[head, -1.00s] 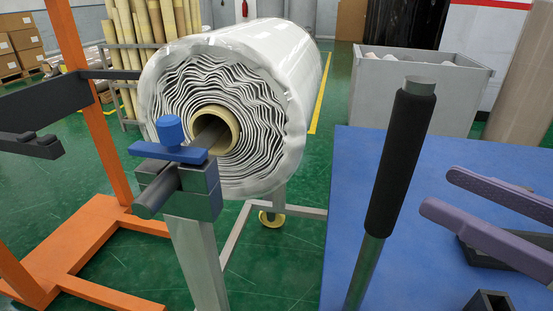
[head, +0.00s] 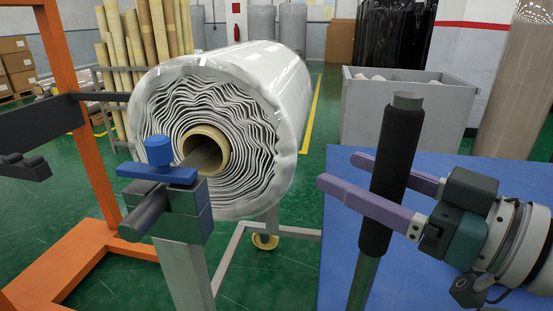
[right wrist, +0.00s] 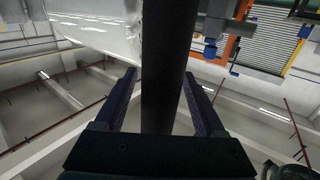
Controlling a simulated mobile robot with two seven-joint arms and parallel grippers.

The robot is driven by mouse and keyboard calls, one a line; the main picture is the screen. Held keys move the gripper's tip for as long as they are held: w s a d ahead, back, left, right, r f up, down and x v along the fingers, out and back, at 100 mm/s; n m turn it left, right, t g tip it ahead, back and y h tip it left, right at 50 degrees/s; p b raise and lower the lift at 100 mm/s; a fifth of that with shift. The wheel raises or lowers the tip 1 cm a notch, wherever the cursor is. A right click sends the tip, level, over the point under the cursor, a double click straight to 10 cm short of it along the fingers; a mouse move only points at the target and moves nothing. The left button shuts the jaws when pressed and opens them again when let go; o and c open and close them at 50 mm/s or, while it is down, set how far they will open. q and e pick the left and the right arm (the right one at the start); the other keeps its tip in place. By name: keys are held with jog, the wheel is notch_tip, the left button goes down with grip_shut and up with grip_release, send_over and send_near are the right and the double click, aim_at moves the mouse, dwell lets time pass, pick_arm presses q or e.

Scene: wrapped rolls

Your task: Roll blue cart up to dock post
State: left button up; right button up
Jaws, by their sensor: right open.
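The blue cart's flat blue deck (head: 335,235) fills the lower right of the head view. Its upright handle has a black grip (head: 388,180) above a metal pole. My right gripper (head: 338,170), with purple fingers, is open around the black grip, one finger on each side. The right wrist view shows the dark handle (right wrist: 168,60) between the fingers, with a gap on both sides. No post is clearly marked as the dock post; a grey upright (head: 185,270) with a blue knob and clamp stands left of the cart. My left gripper is not in view.
A large wrapped white roll (head: 285,85) lies on a stand left of the cart. An orange frame (head: 75,130) with dark arms stands at the left. A grey bin (head: 400,130) stands behind the cart. Green floor (head: 290,275) shows between the roll stand and cart.

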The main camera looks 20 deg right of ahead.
grip_shut()
dwell(0.6)
dwell(0.8)
